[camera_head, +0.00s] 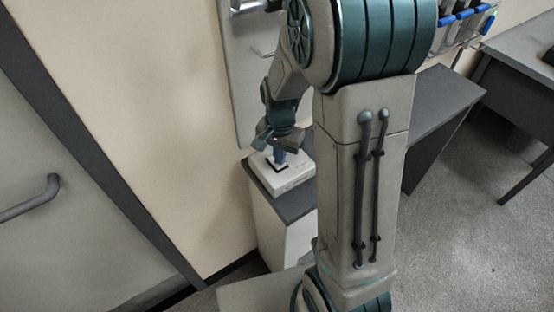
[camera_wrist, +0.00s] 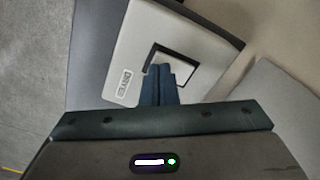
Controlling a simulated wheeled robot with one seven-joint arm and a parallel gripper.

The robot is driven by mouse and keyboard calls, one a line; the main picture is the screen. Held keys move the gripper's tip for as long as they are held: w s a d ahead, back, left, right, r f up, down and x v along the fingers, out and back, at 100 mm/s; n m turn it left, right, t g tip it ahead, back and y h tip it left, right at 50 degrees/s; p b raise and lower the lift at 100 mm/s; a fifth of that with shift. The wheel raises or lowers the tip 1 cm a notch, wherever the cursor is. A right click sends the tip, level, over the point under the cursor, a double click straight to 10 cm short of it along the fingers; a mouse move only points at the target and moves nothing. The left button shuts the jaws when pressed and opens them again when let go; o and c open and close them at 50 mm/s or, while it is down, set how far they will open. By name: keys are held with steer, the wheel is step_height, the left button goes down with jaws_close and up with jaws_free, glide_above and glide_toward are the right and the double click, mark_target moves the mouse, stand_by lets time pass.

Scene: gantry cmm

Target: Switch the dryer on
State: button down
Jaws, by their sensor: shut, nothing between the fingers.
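The dryer switch box (camera_head: 287,177) is a white box on the end of a dark-topped bench. In the wrist view the box (camera_wrist: 132,50) carries a label (camera_wrist: 125,85) that appears to read "DRYER". A rocker switch (camera_wrist: 178,64) in a black frame sits in its top face. My gripper (camera_wrist: 160,72) is shut and empty, with its fingertips over the near part of the rocker, at or very near its surface. The fingers hide part of the rocker, and I cannot tell which way it is tipped. In the head view my gripper (camera_head: 280,157) points down onto the box.
The dark bench top (camera_head: 296,207) runs back to the right behind my arm. A grey panel (camera_head: 240,80) stands on the wall beside it. Tools with blue handles (camera_head: 465,14) hang at the upper right. A door handle (camera_head: 30,198) is at the left. Open floor (camera_head: 460,210) lies right.

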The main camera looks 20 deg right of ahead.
steer(key=shift+f, duration=0.3)
steer(key=shift+r, duration=0.15)
steer(key=shift+r+p, duration=2.55)
steer(key=shift+r, duration=0.85)
steer(key=s+r+n+t, duration=0.3)
steer(key=s+r+n, duration=0.5)
steer(key=s+r, duration=0.6)
steer(key=shift+s+n+t, duration=0.25)
steer(key=shift+n+t, duration=0.05)
